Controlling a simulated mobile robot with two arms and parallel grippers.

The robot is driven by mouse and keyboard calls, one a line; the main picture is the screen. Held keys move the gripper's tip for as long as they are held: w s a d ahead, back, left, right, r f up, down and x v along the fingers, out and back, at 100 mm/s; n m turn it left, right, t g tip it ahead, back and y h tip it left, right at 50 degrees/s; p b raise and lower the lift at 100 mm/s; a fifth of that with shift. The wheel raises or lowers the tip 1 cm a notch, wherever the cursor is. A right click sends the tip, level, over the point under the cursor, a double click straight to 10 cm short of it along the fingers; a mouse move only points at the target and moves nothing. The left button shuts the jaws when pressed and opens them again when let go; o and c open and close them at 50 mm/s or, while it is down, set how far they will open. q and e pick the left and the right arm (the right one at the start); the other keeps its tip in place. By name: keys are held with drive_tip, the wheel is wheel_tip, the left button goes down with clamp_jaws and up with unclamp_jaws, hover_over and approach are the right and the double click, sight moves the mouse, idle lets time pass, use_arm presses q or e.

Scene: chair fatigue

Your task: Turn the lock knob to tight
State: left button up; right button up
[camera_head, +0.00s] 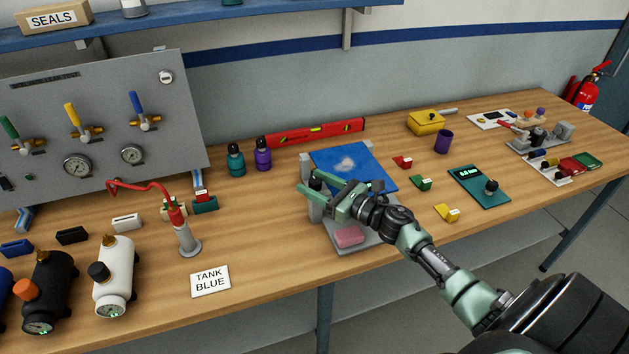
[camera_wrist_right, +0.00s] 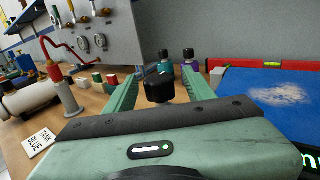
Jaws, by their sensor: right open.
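The black lock knob (camera_head: 316,180) sits at the left end of a grey fixture (camera_head: 313,206) beside a blue board (camera_head: 352,164). My right gripper (camera_head: 310,181) is open, with its two green fingers reaching to either side of the knob. In the right wrist view, the black knob (camera_wrist_right: 159,88) lies between the spread fingers (camera_wrist_right: 160,84), with gaps visible on both sides. Any marking for tight on the knob is not readable. My left gripper is not in view.
A pink block (camera_head: 348,237) lies on the fixture's grey base under my right arm. Teal (camera_head: 235,160) and purple (camera_head: 263,154) bottles stand behind, left of a red level (camera_head: 315,132). A red-hosed stand (camera_head: 185,235) is to the left. The front wood near the sign (camera_head: 210,280) is mostly clear.

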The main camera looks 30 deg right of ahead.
drive_tip(key=shift+c, duration=0.6)
drive_tip(key=c, duration=1)
clamp_jaws()
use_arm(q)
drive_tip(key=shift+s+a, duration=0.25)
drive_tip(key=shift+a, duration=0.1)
